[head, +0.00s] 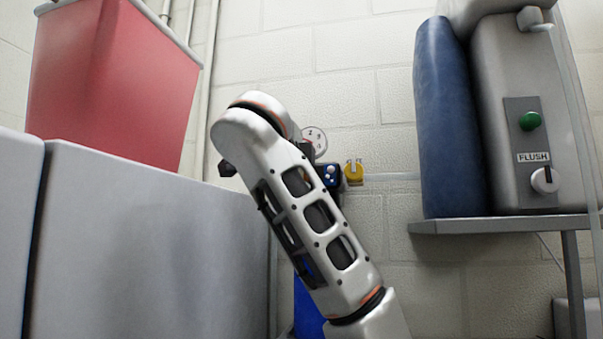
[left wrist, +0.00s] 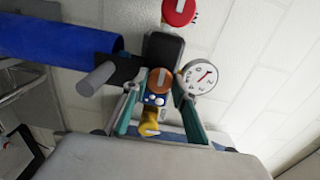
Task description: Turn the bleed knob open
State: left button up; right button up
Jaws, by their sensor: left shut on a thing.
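In the left wrist view, an orange-brown round knob (left wrist: 160,80) with a pale line across it sits on a black block (left wrist: 163,48). My left gripper (left wrist: 158,91) has its teal fingers on either side of this knob and is shut on it. A small blue part with white dots (left wrist: 153,99) and a yellow fitting (left wrist: 149,124) show between the fingers. I cannot read a label on the knob. In the head view my left arm hides the knob and most of the gripper; the yellow fitting (head: 354,174) shows beside it. My right gripper is not in view.
A dial gauge (left wrist: 201,77) is close beside the right finger, and a red knob (left wrist: 179,11) is farther up. A blue cylinder (left wrist: 60,38) lies left. In the head view, a grey FLUSH box (head: 485,120) stands right and a red bin (head: 110,80) upper left.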

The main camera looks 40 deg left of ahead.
pick_arm(q)
jog(key=o, duration=1.1)
